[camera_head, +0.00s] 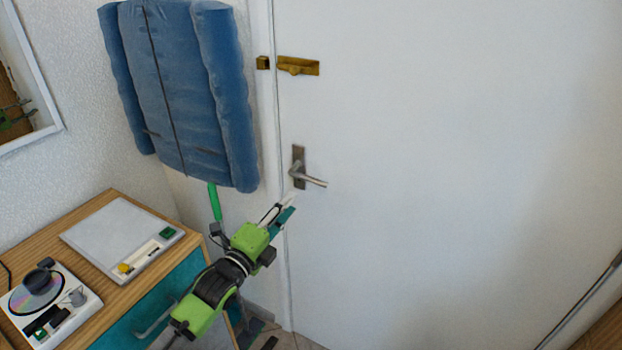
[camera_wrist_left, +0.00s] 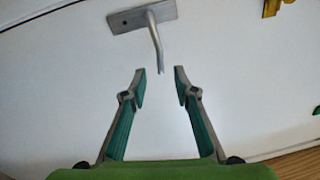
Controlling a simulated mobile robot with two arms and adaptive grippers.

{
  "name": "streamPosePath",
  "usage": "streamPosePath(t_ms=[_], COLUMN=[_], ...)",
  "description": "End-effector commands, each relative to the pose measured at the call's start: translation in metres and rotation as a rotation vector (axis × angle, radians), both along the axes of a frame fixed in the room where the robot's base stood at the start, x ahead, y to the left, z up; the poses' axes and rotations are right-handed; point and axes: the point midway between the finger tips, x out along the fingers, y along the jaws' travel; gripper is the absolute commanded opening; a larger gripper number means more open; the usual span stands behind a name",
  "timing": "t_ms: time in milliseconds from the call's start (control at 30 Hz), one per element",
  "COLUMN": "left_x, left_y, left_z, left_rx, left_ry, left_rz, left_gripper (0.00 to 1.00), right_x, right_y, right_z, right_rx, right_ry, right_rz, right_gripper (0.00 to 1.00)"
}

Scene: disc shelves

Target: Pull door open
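The white door (camera_head: 430,180) fills the right half of the head view and looks closed against its frame. Its grey lever handle (camera_head: 310,179) sits near the left edge, pointing right. In the left wrist view the handle (camera_wrist_left: 156,45) lies just beyond my fingertips, roughly in line with the gap between them. My left gripper (camera_head: 287,207) is just below and left of the handle in the head view. In the left wrist view the gripper (camera_wrist_left: 160,84) is open and empty, apart from the handle. My right gripper is not in view.
A brass latch (camera_head: 297,67) is on the door above the handle. A blue jacket (camera_head: 178,90) hangs left of the door frame. A wooden cabinet (camera_head: 110,195) at lower left carries a white device (camera_head: 115,235) and a disc player (camera_head: 45,305).

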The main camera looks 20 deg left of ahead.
Motion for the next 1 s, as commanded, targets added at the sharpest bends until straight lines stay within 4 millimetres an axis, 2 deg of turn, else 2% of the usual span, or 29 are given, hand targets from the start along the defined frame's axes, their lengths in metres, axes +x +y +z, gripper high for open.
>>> streamPosePath(t_ms=[500,700,1000], left_x=[0.097,0.116,0.121], left_y=[-0.009,-0.011,-0.011], left_z=[0.009,0.009,0.008], left_rx=[-0.002,-0.003,-0.002], left_ry=[0.0,0.001,0.001], left_rz=[0.001,0.001,0.0], left_gripper=[0.27,0.27,0.27], right_x=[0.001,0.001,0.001], right_y=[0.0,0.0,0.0], right_z=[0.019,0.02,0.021], right_rx=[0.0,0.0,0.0], right_ry=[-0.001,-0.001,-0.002], right_rz=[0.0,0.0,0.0], right_gripper=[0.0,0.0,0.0])
